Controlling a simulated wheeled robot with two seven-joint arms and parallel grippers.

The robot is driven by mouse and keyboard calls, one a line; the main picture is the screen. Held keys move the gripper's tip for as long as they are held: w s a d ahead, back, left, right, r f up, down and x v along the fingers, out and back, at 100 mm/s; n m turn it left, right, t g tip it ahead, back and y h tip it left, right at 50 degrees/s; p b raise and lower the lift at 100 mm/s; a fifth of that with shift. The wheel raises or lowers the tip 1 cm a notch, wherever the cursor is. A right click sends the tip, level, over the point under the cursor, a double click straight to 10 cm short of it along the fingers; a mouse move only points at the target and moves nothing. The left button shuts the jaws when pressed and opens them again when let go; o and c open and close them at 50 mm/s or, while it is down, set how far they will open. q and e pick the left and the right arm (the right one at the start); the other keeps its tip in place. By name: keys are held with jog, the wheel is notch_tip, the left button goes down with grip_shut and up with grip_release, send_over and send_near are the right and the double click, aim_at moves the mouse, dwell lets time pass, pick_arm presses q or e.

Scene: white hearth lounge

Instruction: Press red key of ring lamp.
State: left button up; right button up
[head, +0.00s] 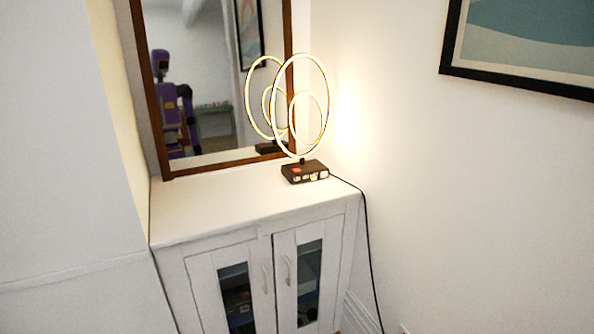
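The ring lamp (325,108) stands at the back right of a white cabinet top, in front of a mirror, with its rings glowing. Its dark base (305,172) faces partly toward me. A small red key (297,171) shows on the left part of the base, with pale marks or keys along its front edge that are too small to tell apart. Neither of my grippers is in the head view, and nothing touches the lamp.
The white cabinet (210,218) has a bare top left of the lamp and two glass-panelled doors below. A brown-framed mirror (205,85) leans behind it. A black cord (367,230) runs down the cabinet's right side. A framed picture (525,45) hangs on the right wall.

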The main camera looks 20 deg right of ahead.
grip_shut()
dwell(1.5)
